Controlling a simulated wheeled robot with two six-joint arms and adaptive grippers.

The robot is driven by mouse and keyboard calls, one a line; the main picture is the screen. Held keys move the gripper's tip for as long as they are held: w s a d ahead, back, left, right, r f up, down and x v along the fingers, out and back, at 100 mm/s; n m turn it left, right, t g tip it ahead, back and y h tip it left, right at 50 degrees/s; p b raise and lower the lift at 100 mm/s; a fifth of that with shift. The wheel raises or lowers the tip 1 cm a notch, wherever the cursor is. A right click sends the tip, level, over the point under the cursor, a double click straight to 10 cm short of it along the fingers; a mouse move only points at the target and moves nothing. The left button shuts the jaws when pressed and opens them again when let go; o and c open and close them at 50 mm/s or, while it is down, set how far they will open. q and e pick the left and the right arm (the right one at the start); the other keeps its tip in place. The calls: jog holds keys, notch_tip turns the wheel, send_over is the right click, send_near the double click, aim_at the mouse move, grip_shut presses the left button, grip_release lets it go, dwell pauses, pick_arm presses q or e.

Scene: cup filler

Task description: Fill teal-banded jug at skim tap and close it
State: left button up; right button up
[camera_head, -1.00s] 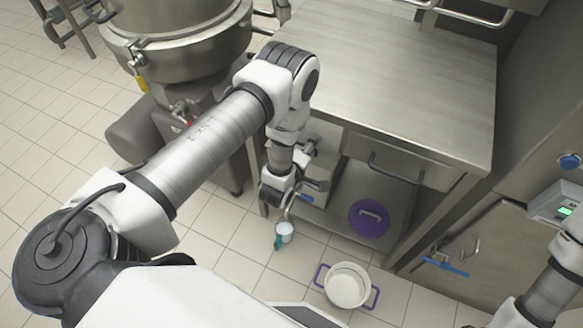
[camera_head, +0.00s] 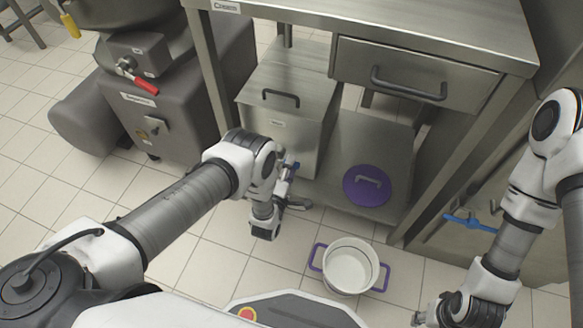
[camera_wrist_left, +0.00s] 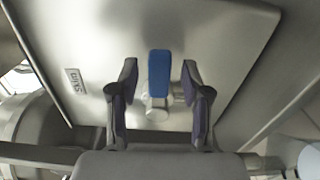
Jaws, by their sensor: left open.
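The skim tap, with its blue lever (camera_wrist_left: 159,73), sticks out of the front of a steel container (camera_head: 262,145). The container carries a label reading skim (camera_wrist_left: 74,81) in the left wrist view. My left gripper (camera_wrist_left: 157,85) is open, its two dark fingers on either side of the blue lever with a gap at each side. In the head view the left gripper (camera_head: 292,194) is low in front of the container, partly hidden by its own wrist. I cannot make out the teal-banded jug now. My right gripper (camera_head: 424,316) is at the bottom right; its fingers are unclear.
A white pot (camera_head: 350,268) with purple handles stands on the tiled floor right of my left gripper. A purple lid (camera_head: 367,187) lies on the low shelf beside the container. A steel table with a drawer (camera_head: 415,82) overhangs. A blue handle (camera_head: 470,223) is at right.

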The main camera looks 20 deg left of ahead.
pick_arm(q)
jog(key=shift+w, duration=0.6)
grip_shut()
jog(key=shift+f+m, duration=0.2)
jog(key=shift+m, duration=0.3)
grip_release()
jog(key=s, duration=1.2)
jog(key=shift+a, duration=0.2)
